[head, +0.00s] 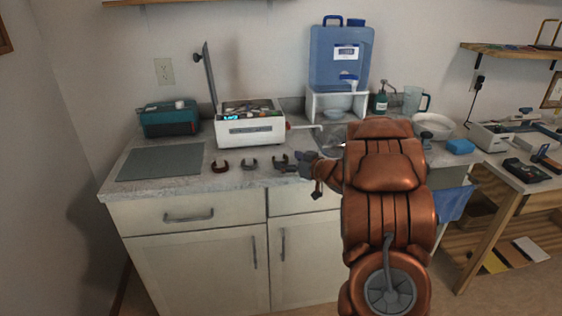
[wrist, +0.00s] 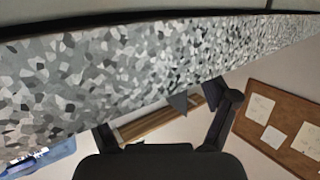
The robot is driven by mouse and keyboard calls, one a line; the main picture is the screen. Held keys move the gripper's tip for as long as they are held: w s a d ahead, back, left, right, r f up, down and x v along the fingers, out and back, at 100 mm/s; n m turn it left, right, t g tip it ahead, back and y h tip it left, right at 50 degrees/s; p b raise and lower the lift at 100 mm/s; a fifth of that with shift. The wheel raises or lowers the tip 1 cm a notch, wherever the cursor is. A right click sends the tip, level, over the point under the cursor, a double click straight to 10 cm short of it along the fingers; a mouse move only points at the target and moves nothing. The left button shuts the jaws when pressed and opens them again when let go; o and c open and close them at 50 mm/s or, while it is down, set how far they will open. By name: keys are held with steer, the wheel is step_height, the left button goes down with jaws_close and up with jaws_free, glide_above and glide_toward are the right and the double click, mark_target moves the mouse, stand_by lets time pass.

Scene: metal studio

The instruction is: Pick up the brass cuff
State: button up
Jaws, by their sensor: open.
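Several small C-shaped cuffs lie in a row on the speckled counter (head: 185,187). The left one is reddish brown (head: 220,167), the middle one is grey (head: 249,164), and a darker one (head: 280,163) lies at the right. I cannot tell by colour which is the brass cuff. My gripper (head: 298,164) is at the right end of the row, close beside the dark cuff; whether they touch is unclear. In the wrist view, my gripper (wrist: 165,123) has its fingers spread with nothing clearly between them. No cuff is recognisable there.
A white box (head: 250,130) with an open lid stands behind the cuffs, and a teal case (head: 170,119) is left of it. A grey mat (head: 162,162) covers the left counter. A blue water container (head: 340,58) stands on a white stand behind my arm.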

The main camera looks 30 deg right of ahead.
mark_target(281, 158)
steer(key=x, duration=0.2)
steer(key=shift+w+a+r, duration=0.1)
steer(key=shift+w+a, duration=0.15)
steer(key=shift+w, duration=0.55)
steer(key=c, duration=1.1)
steer(key=shift+r, duration=1.5)
steer(key=s+a, duration=0.3)
steer(key=a, duration=0.1)
steer(key=s+a+r+b, duration=0.1)
steer(key=s+a, duration=0.2)
steer(key=a, duration=0.1)
steer(key=s+a+b, duration=0.1)
steer(key=s+a, duration=0.2)
steer(key=a, duration=0.2)
steer(key=shift+s+r, duration=0.3)
